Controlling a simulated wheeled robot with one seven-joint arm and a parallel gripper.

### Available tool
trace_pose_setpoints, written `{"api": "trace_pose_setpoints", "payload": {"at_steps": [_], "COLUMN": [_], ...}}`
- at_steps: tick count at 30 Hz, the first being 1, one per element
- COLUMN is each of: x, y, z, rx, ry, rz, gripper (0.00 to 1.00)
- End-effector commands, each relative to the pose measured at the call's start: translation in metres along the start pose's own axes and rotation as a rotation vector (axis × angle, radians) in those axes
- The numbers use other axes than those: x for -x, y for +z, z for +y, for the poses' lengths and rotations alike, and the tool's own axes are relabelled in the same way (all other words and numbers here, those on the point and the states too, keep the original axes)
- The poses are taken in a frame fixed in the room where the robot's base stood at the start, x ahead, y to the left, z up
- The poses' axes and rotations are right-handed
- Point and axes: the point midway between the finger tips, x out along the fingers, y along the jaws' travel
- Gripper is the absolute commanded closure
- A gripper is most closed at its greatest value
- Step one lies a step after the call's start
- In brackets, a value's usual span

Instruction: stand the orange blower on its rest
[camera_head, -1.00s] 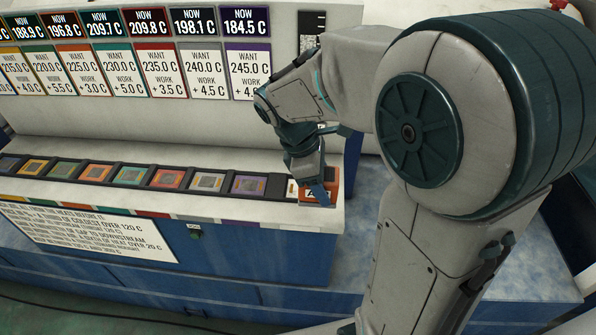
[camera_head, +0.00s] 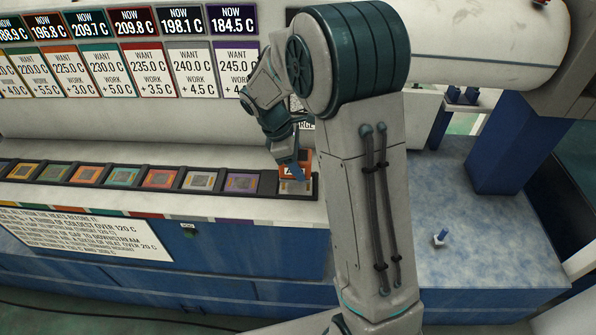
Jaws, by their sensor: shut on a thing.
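The orange blower (camera_head: 288,169) is a small block with a dark letter on its face. It is at the right end of the row of coloured squares on the machine's ledge. My gripper (camera_head: 297,172) points down and is shut on it, partly covering its right side. A pale piece (camera_head: 293,187) shows directly under the orange part, in the dark end place of the row. I cannot tell whether this is the blower's foot or its rest, nor whether the blower bears on it.
A dark strip with several coloured squares (camera_head: 160,179) runs left along the ledge. Temperature panels (camera_head: 137,50) stand behind. My arm hides part of the machine's right end. A blue-topped peg (camera_head: 440,237) stands on the mostly clear blue surface (camera_head: 480,265) at right.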

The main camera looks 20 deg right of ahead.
Motion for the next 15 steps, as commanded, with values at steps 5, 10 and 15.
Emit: {"api": "trace_pose_setpoints", "payload": {"at_steps": [5,10,15], "x": [-0.005,-0.026,-0.038], "y": [-0.003,-0.012,-0.017], "z": [0.003,0.003,0.003], "rx": [0.0,0.001,-0.001], "ry": [0.0,-0.002,0.001], "rz": [-0.001,-0.001,0.0], "gripper": [0.99,0.99,0.99]}}
